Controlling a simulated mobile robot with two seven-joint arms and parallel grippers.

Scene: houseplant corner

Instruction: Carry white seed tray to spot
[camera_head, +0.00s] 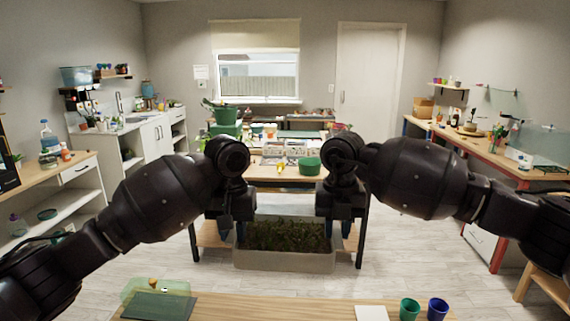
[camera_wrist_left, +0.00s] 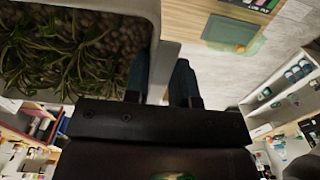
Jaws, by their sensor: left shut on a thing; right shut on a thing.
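The white seed tray (camera_head: 285,262) looks pale grey-white, is filled with green plants and brown pebbles, and is held roughly level in the middle of the head view. My left gripper (camera_head: 226,228) is shut on the tray's left end. In the left wrist view, the left gripper's fingers (camera_wrist_left: 160,82) straddle the wall of the tray (camera_wrist_left: 153,12). My right gripper (camera_head: 342,229) is shut on the tray's right end; its fingertips are partly hidden. I cannot make out which place is the spot.
A near wooden table (camera_head: 270,306) crosses the bottom, with a dark green mat (camera_head: 159,306), a white sheet (camera_head: 371,313), a green cup (camera_head: 409,309) and a blue cup (camera_head: 437,309). Its middle is clear. A cluttered wooden table (camera_head: 263,173) stands beyond the tray.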

